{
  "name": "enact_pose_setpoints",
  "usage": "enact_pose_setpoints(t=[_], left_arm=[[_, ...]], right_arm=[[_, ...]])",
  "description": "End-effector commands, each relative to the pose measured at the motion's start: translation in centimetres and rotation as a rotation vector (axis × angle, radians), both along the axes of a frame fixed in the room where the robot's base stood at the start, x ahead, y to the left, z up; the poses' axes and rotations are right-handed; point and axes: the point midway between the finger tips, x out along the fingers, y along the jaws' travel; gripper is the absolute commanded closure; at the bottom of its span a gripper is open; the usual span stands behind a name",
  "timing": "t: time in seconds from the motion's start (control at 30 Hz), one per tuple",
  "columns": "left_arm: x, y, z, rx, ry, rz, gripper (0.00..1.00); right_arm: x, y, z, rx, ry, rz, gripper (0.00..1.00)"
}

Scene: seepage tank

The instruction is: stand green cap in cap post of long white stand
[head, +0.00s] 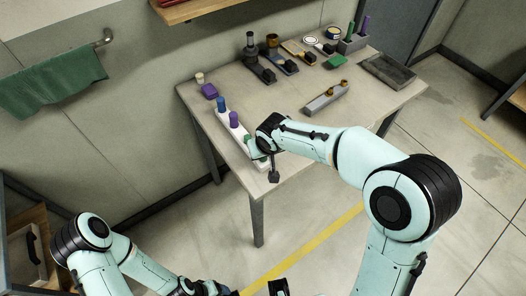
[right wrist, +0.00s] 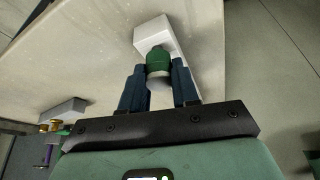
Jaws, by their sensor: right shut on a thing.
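The long white stand (head: 229,133) lies near the left edge of the table. It holds a blue cap (head: 221,104) and a purple cap (head: 234,119) upright toward its far end. My right gripper (right wrist: 158,70) is shut on the green cap (right wrist: 158,60), with one finger on each side. The green cap also shows partly in the head view (head: 248,139), at the stand's near part. In the right wrist view the white stand (right wrist: 152,29) is right behind the cap. Whether the cap is seated in a post is hidden. My left arm is low in the head view; its gripper (head: 278,287) is cut off at the bottom edge.
A purple block (head: 209,91) and a small pale cap (head: 199,78) stand beyond the stand. A grey holder (head: 326,97) with brass pieces lies mid-table. Several dark fixtures, a green block (head: 337,62) and a dark tray (head: 394,71) fill the back. The table's front right is clear.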

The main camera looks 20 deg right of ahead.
Motion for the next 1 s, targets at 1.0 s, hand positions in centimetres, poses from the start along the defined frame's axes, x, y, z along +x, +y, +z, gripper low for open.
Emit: enact_pose_setpoints(t=[1.0], left_arm=[[-0.36, 0.00, -0.78, 0.000, 0.004, 0.000, 0.30]], right_arm=[[-0.01, 0.01, -0.56, 0.000, 0.000, 0.000, 1.00]])
